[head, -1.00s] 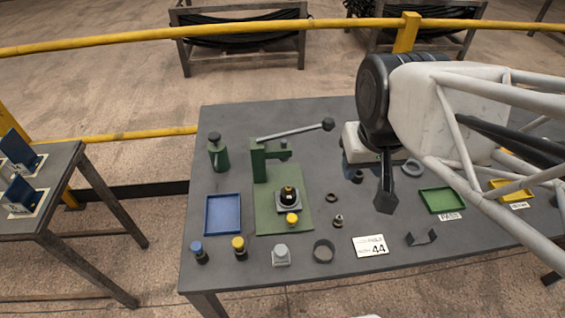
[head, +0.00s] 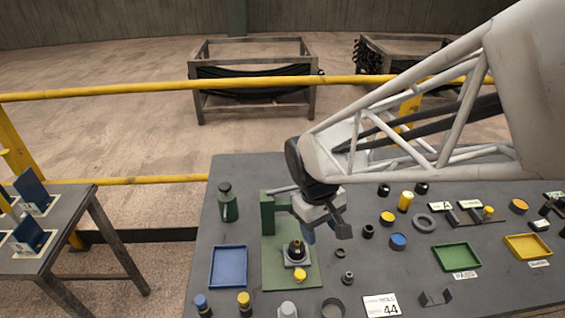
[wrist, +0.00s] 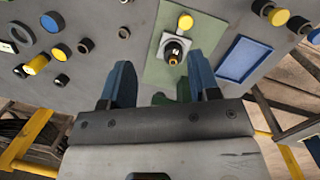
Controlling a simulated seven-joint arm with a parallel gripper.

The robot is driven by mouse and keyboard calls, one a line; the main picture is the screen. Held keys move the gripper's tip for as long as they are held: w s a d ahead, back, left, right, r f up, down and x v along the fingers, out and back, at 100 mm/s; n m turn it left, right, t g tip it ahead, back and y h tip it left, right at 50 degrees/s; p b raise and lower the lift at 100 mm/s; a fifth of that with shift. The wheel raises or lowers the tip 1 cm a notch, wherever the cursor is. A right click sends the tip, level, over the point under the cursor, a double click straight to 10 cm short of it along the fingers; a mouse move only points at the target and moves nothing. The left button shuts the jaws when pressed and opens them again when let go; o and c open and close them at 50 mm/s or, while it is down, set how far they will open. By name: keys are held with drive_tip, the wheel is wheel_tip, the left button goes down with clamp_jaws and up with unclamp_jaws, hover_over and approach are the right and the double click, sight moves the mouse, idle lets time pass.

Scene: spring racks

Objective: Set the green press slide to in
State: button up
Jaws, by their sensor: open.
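The green press (head: 267,214) stands at the back of its green base plate (head: 273,279). Its slide (head: 291,263) is a small grey block carrying a black piece with a brass-coloured top, at the front of the press. A yellow knob (head: 299,275) is on the slide's front side. The wrist view also shows the slide (wrist: 183,45) and the yellow knob (wrist: 185,22), beyond the fingertips. My gripper (head: 324,232) is open and empty, above and right of the press. Its two blue fingers (wrist: 161,80) show in the wrist view. My gripper hides most of the press lever and head.
A blue tray (head: 228,266) lies left of the base plate, and a green bottle (head: 227,203) stands behind it. A number card (head: 381,305) and a green tray (head: 456,257) lie to the right, among several small parts.

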sight(300, 273)
drive_tip(key=w+a+f+n+g+h, duration=0.1)
drive_tip(key=a+f+n, duration=0.3)
drive_tip(key=f, duration=0.6)
drive_tip(key=shift+w+a+g+h, duration=0.4)
drive_tip(key=shift+w+a+g, duration=0.1)
drive_tip(key=shift+w+a, duration=0.5)
drive_tip(key=shift+s+f, duration=0.15)
drive_tip(key=shift+f, duration=0.1)
drive_tip(key=shift+x, duration=3.75)
drive_tip(key=shift+c, duration=0.3)
clamp_jaws()
